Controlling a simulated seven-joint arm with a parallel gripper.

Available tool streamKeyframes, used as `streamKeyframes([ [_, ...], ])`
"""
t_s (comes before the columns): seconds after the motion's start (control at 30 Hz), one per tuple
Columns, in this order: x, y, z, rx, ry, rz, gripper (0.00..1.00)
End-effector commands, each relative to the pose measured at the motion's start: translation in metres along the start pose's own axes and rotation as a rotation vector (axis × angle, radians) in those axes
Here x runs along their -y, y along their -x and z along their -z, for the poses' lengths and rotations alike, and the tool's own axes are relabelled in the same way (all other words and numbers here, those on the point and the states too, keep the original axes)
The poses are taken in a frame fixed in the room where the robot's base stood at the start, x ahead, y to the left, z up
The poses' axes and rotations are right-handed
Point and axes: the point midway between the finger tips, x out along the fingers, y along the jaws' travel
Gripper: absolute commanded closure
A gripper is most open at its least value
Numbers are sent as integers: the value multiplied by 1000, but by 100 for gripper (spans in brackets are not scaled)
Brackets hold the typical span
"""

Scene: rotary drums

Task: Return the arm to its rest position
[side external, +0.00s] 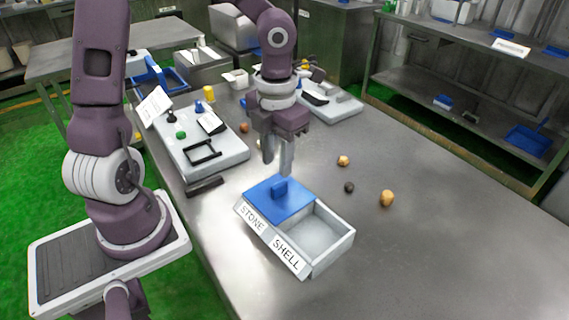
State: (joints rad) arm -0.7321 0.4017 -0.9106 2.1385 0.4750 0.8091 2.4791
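My gripper (278,168) points down above a blue lid (262,204) with a raised blue handle (279,188). Its two fingers are apart with a gap between them, and nothing shows in the gap. The fingertips look just above the handle; whether they touch it is hard to tell. The lid covers the compartment labelled STONE of a grey two-part box (347,247). The compartment labelled SHELL is uncovered and looks empty.
A tan lump (343,160), a dark pebble (349,187) and a larger tan lump (386,198) lie right of the box. A white panel (228,152) with a black handle stands left. A shelf (480,92) stands at the back right. The table's right front is clear.

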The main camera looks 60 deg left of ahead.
Motion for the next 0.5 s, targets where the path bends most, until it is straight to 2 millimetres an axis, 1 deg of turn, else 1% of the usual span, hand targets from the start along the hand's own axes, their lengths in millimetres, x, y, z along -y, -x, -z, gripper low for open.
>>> streamKeyframes([
  [0.07, -6, 11, 11, 37, 227, -67, 65],
  [0.17, -16, 38, 32, 156, 758, -120, 65],
  [0.2, -18, 50, 42, 215, 997, -102, 65],
  [0.23, -19, 59, 49, 257, 1177, -73, 65],
  [0.27, -20, 68, 57, 293, 1356, -29, 65],
  [0.3, -20, 79, 68, 327, 1594, 48, 65],
  [0.37, -19, 94, 84, 337, 1931, 195, 65],
  [0.4, -17, 102, 94, 311, 2134, 301, 65],
  [0.47, -15, 111, 108, 231, 2395, 450, 65],
  [0.5, -13, 116, 115, 161, 2537, 533, 65],
])
